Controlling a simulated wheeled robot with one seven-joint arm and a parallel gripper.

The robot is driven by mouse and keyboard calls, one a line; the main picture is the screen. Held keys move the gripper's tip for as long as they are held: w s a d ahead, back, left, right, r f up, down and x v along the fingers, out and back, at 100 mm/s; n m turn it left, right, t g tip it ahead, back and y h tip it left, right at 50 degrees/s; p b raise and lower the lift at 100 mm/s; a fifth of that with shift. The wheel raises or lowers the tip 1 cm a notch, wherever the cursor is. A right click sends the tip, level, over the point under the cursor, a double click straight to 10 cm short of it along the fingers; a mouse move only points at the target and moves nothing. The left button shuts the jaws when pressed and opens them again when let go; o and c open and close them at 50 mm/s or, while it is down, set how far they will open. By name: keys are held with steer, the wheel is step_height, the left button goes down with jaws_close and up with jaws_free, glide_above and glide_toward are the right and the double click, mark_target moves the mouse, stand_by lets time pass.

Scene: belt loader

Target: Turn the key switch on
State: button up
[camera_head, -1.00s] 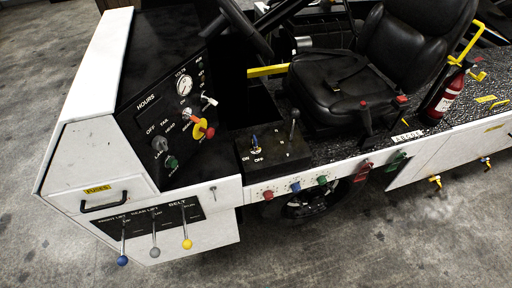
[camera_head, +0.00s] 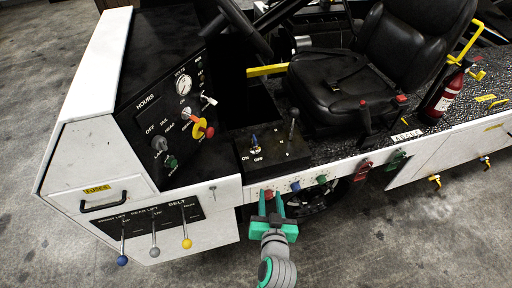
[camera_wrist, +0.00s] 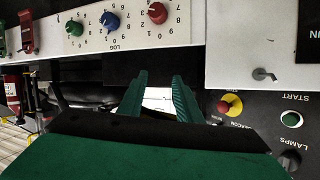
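No part is plainly labelled as the key switch. A small upright handle with a blue part (camera_head: 254,141), marked ON and OFF, stands on the black console box. A small metal key-like piece (camera_head: 213,192) is on the white front panel; it also shows in the wrist view (camera_wrist: 264,74). I cannot tell which one is the key switch. My gripper (camera_head: 271,203) is in front of the knob strip, below the console box, and overlaps the red knob in the picture. Its green fingers (camera_wrist: 157,98) are apart, with nothing seen between them.
Red (camera_wrist: 157,13), blue (camera_wrist: 109,21) and green knobs (camera_wrist: 74,28) line the strip near my gripper. Levers with blue, grey and yellow balls (camera_head: 187,243) stick out at lower left. The dash has a red-yellow knob (camera_head: 203,129). The floor in front is clear.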

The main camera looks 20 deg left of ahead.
mark_target(255, 147)
steer(key=w+a+r+n+g+y, duration=0.25)
steer(key=w+a+r+n, duration=0.2)
steer(key=w+r, duration=0.35)
steer(key=shift+n+y, duration=0.25)
steer(key=shift+y, duration=0.1)
steer(key=x, duration=0.9)
steer(key=shift+w+a, duration=0.2)
steer(key=shift+a, duration=0.05)
jaws_close()
